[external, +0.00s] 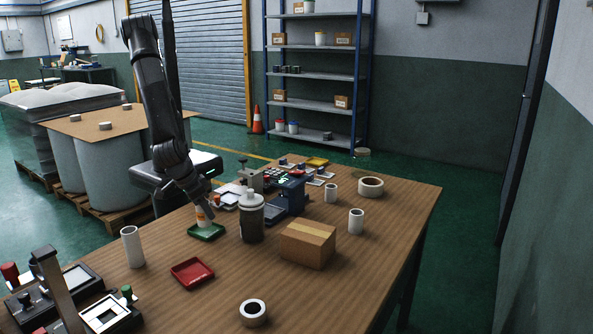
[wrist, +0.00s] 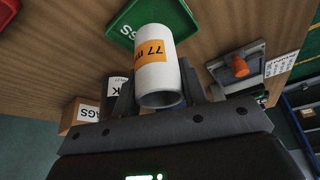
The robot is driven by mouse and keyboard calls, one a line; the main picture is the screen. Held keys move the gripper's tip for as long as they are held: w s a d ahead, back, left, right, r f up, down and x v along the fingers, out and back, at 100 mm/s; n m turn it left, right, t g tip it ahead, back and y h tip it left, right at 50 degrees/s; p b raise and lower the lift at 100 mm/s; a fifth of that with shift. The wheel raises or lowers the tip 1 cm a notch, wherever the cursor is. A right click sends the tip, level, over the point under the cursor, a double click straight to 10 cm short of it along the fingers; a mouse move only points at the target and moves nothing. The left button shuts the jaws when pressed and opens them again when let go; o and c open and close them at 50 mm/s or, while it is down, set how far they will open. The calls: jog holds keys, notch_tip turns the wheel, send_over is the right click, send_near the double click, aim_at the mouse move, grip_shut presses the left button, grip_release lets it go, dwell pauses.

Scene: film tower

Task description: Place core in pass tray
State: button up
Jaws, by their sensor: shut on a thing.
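My gripper (external: 203,195) is shut on a white core (external: 205,215) with an orange label. The core is upright, low over the green pass tray (external: 206,233); I cannot tell whether it touches the tray floor. In the wrist view the core (wrist: 158,78) sits between the fingers (wrist: 157,95), its label partly reading "77". There the green tray (wrist: 185,22) lies beyond the core's far end, with lettering "SS" visible on its rim.
A dark jar with a grey top (external: 251,219) stands close right of the green tray. A red tray (external: 192,272) lies in front, and a white tube (external: 131,247) stands to the left. A cardboard box (external: 307,245) is to the right. The table's front middle is mostly clear.

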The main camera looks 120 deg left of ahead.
jog(key=shift+f, duration=1.15)
jog(key=shift+f, duration=0.15)
jog(key=o, duration=1)
jog(key=shift+c, duration=0.2)
